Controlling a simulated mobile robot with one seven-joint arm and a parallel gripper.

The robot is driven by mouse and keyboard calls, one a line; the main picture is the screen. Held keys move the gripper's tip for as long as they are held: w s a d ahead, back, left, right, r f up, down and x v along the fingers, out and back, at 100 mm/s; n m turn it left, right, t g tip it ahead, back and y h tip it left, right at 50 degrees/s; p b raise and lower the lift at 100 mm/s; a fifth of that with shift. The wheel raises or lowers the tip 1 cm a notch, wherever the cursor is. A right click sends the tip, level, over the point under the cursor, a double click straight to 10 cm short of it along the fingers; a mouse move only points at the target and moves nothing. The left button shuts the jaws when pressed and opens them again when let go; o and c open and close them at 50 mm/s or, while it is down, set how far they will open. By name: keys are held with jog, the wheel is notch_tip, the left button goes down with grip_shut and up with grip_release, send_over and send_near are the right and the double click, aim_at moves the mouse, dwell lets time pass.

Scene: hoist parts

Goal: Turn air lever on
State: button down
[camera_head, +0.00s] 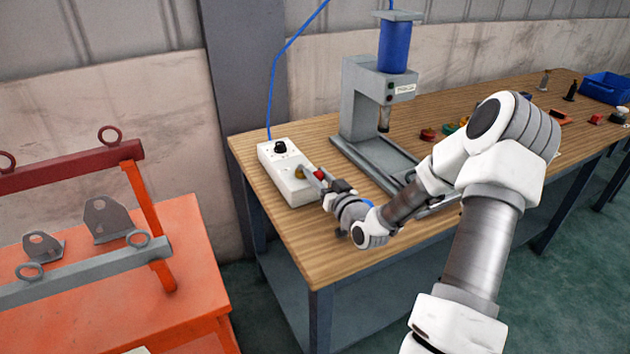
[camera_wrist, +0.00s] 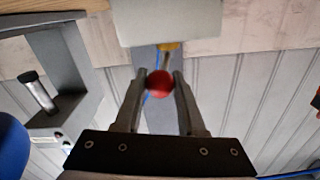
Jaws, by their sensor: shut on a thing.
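The air lever is on a white control box (camera_head: 290,186) at the left end of the wooden bench, with a brass-coloured base (camera_head: 299,172) and a red ball knob (camera_head: 319,174). My gripper (camera_head: 316,178) reaches it from the right, low over the bench. In the wrist view the red ball knob (camera_wrist: 160,83) sits between the two fingertips of my gripper (camera_wrist: 159,82), which is shut on it. The brass-coloured base (camera_wrist: 167,47) shows just beyond.
A black dial (camera_head: 280,147) is on the same box. A grey press (camera_head: 362,105) with a blue cylinder (camera_head: 395,46) stands behind my wrist. An orange table (camera_head: 190,255) with lifting beams is at the left. Small parts and a blue bin (camera_head: 606,88) lie farther right.

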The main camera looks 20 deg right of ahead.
jog(key=shift+w+d+r+n+y, duration=0.1)
jog(key=shift+d+n+y, duration=0.1)
jog(key=shift+n+y, duration=0.15)
jog(key=c, duration=0.5)
grip_release()
jog(key=s, duration=0.5)
jog(key=s+d, duration=0.1)
jog(key=s, duration=1.1)
jog(key=shift+s+d, duration=0.2)
jog(key=shift+d, duration=0.2)
